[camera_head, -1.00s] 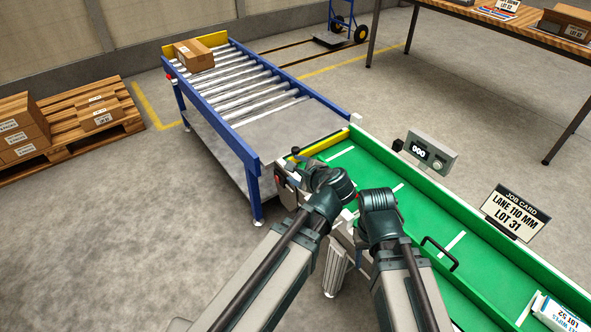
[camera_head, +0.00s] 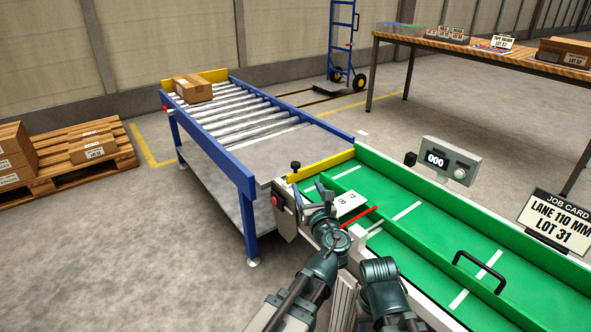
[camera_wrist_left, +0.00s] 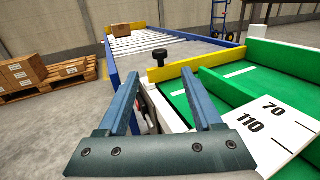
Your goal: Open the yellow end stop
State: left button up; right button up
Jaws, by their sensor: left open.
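The yellow end stop (camera_head: 322,166) is a low bar standing across the far end of the green lane (camera_head: 405,216), where the lane meets the roller table. A black knob (camera_head: 295,166) stands at its left end. In the left wrist view the yellow bar (camera_wrist_left: 190,66) and the black knob (camera_wrist_left: 160,56) show beyond my fingers. My left gripper (camera_head: 316,192) is open and empty, on the near side of the knob and apart from it; its spread fingers also show in the left wrist view (camera_wrist_left: 162,92). My right forearm shows, but its gripper does not.
A white scale plate (camera_head: 347,203) marked 70 and 110 and a red strip (camera_head: 358,219) lie close to my left gripper. The roller table (camera_head: 262,140) carries a carton (camera_head: 193,88). A counter box (camera_head: 448,160) and a job card (camera_head: 553,222) stand along the lane's right side.

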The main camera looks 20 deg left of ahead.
aim_at(297, 166)
pick_arm(q)
jog(key=x, duration=1.3)
jog(key=shift+w+a, duration=0.25)
jog(key=shift+w, duration=0.05)
grip_shut()
dwell(0.9)
